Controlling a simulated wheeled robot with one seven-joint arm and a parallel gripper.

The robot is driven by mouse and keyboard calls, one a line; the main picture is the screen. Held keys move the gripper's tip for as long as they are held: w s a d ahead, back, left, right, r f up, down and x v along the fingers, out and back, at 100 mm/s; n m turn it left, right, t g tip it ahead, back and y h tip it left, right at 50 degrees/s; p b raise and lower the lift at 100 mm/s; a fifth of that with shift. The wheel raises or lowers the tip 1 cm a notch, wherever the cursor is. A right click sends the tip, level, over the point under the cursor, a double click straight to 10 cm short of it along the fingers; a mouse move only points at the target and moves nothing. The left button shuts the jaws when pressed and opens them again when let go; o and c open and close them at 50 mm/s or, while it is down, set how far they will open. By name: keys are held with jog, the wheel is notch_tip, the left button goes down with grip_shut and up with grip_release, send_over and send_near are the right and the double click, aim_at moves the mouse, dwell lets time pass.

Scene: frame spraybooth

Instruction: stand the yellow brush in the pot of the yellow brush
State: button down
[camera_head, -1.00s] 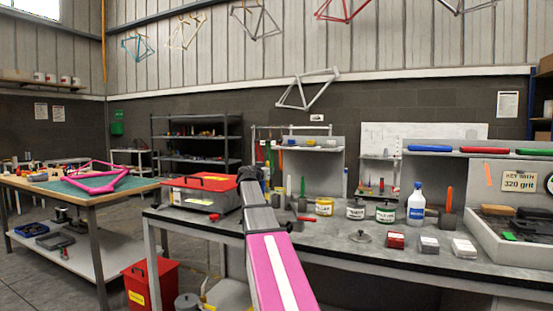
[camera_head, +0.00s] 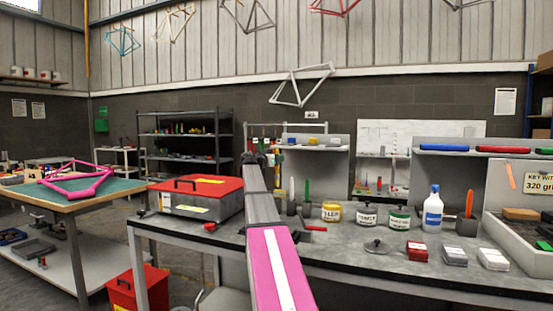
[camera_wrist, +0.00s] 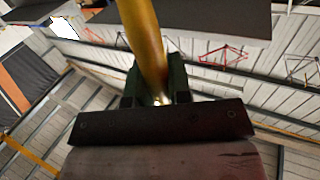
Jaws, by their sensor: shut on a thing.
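The yellow brush (camera_wrist: 143,40) shows in the wrist view as a thick yellow shaft running up out of the picture. My gripper (camera_wrist: 158,88) is shut on it, with a dark finger on each side. In the head view my arm reaches away over the bench, and my gripper (camera_head: 250,158) is small and seen from behind. The brush cannot be made out there. Dark pots stand beside my arm, one with a white-handled brush (camera_head: 291,188) and one with a green-handled brush (camera_head: 307,189). I cannot tell which pot is the yellow brush's; my arm may hide it.
The grey bench (camera_head: 345,258) carries a red-lidded box (camera_head: 200,195) left of my arm. To the right stand a yellow-labelled tin (camera_head: 331,212), two more tins, a white-blue bottle (camera_head: 433,210) and a pot with an orange-handled brush (camera_head: 468,205). A red-handled tool (camera_head: 313,228) lies close to my arm.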

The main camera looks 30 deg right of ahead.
aim_at(276, 183)
jog(key=shift+f, duration=5.95)
jog(key=c, duration=1)
grip_release()
jog(key=shift+a, duration=0.1)
jog(key=shift+v, duration=3.65)
